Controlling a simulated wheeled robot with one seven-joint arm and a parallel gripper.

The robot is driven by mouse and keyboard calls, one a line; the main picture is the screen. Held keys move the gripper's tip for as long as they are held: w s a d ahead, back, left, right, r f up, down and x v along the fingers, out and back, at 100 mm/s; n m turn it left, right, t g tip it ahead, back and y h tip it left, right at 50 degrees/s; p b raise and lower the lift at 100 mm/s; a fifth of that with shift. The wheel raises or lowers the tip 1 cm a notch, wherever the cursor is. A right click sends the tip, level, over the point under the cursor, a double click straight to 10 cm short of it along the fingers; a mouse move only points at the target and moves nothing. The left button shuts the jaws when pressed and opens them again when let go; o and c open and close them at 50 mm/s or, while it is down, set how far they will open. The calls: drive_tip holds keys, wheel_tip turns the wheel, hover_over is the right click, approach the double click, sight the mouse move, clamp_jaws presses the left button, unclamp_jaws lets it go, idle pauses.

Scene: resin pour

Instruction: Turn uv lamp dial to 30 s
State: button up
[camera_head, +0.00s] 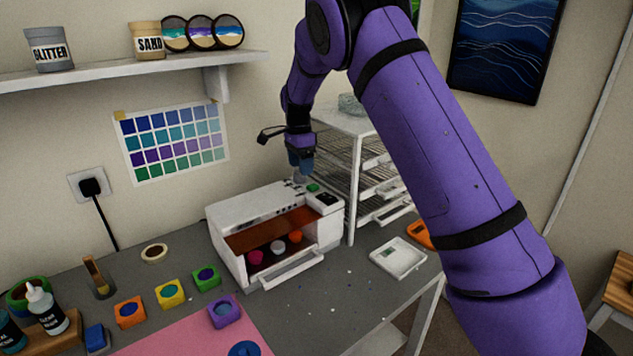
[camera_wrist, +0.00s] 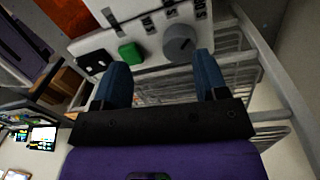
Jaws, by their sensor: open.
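The UV lamp (camera_head: 232,222) is a white box with an open, orange-lit front on the grey workbench. Its top panel (camera_wrist: 112,35) fills the upper part of the wrist view. The round grey dial (camera_wrist: 180,45) sits there beside a green button (camera_wrist: 130,53), with dark time labels past it that are too blurred to read surely. The dial's pointer setting cannot be told. My gripper (camera_wrist: 163,78) is open, its two blue fingers apart and empty. The dial lies just beyond the fingertips, nearer the right finger. In the head view my gripper (camera_head: 300,162) points down over the lamp's back right corner.
A white wire rack (camera_head: 347,160) stands right behind the lamp, close to my gripper. Small coloured moulds (camera_head: 170,294) and bottles (camera_head: 45,308) stand at the front left. A white tray (camera_head: 398,257) lies right of the lamp. A shelf (camera_head: 130,68) hangs on the wall.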

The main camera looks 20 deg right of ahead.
drive_tip(key=s+r, duration=0.1)
drive_tip(key=s, duration=1.3)
drive_tip(key=shift+r, duration=0.15)
drive_tip(key=s+d+r+n+t+y, duration=0.1)
drive_tip(key=s+d+r+n+t, duration=0.1)
drive_tip(key=s+r+n, duration=0.4)
drive_tip(key=s+d+r+n+t+y, duration=0.1)
drive_tip(key=s+d+r+n, duration=0.15)
drive_tip(key=s+r, duration=0.65)
drive_tip(key=s+d+r+n+t+h, duration=0.1)
drive_tip(key=s+n, duration=0.3)
drive_tip(key=s, duration=0.5)
drive_tip(key=s+d+r+n+t, duration=0.1)
drive_tip(key=s+n, duration=0.3)
drive_tip(key=s, duration=0.5)
drive_tip(key=shift+d+r+t+h, duration=0.15)
drive_tip(key=shift+r+t+h, duration=0.2)
drive_tip(key=shift+t, duration=0.25)
